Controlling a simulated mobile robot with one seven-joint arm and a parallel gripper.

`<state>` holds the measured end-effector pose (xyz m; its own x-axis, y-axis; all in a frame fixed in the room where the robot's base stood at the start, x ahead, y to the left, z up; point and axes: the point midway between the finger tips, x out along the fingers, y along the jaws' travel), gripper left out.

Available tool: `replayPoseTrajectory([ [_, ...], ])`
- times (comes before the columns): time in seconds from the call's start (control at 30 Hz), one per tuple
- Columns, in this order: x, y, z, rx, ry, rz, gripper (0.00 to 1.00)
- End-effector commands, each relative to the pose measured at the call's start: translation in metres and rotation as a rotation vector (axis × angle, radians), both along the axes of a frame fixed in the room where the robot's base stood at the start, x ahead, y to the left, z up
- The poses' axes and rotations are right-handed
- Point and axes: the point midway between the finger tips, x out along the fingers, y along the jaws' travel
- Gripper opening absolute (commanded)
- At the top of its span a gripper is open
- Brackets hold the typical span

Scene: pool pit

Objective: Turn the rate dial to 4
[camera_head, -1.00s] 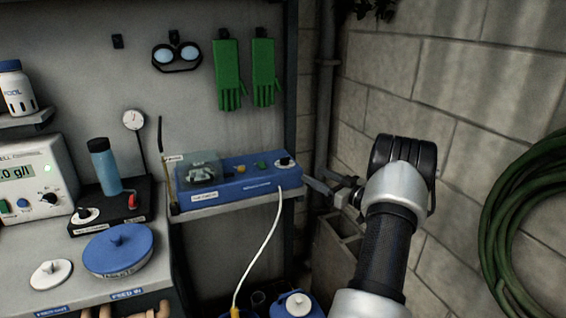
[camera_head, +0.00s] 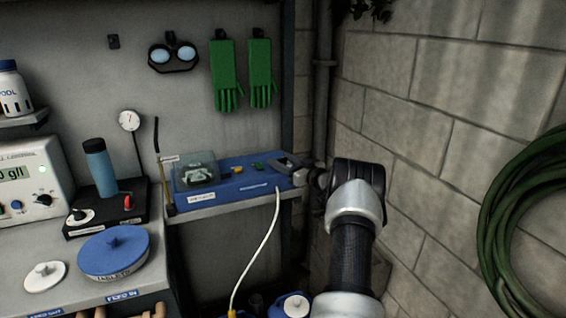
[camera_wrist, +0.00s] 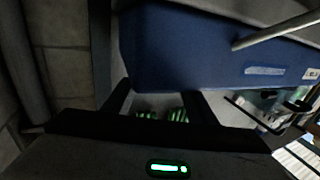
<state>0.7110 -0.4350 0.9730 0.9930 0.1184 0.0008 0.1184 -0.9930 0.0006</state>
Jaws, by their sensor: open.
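The blue dosing unit (camera_head: 240,188) sits on a small shelf, with a clear cover at its left and a green and a yellow button on top. My gripper (camera_head: 287,162) is open at the right end of its top, where it covers the white dial with a dark knob. I cannot read that dial or tell whether the fingers touch it. In the wrist view the blue unit (camera_wrist: 190,50) fills the upper middle, and my gripper's dark fingers (camera_wrist: 158,105) stand apart beside it. The knob does not show clearly between them.
A white cable (camera_head: 262,245) hangs from the unit's front. A black box (camera_head: 112,218) with another dial and a blue bottle (camera_head: 100,165) stands at left. A block wall (camera_head: 430,150) and a pipe (camera_head: 322,100) are close at right. Green gloves (camera_head: 223,75) hang behind.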

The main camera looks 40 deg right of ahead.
Motion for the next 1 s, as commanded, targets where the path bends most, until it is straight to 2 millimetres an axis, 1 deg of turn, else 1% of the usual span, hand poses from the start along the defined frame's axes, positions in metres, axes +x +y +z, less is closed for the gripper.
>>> replayPoseTrajectory([
  [0.17, 0.0, 0.0002, -0.0001, 0.0, 0.0, 0.0, 0.52],
  [0.4, -0.0002, 0.0002, -0.0002, 0.0, 0.0, 0.0, 0.11],
  [0.67, -0.0003, 0.0009, -0.0006, 0.001, 0.001, -0.027, 0.1],
  [0.87, -0.0005, 0.0028, -0.0027, 0.003, 0.002, -0.122, 0.1],
  [1.0, -0.0003, 0.0036, -0.005, 0.003, 0.002, -0.22, 0.1],
])
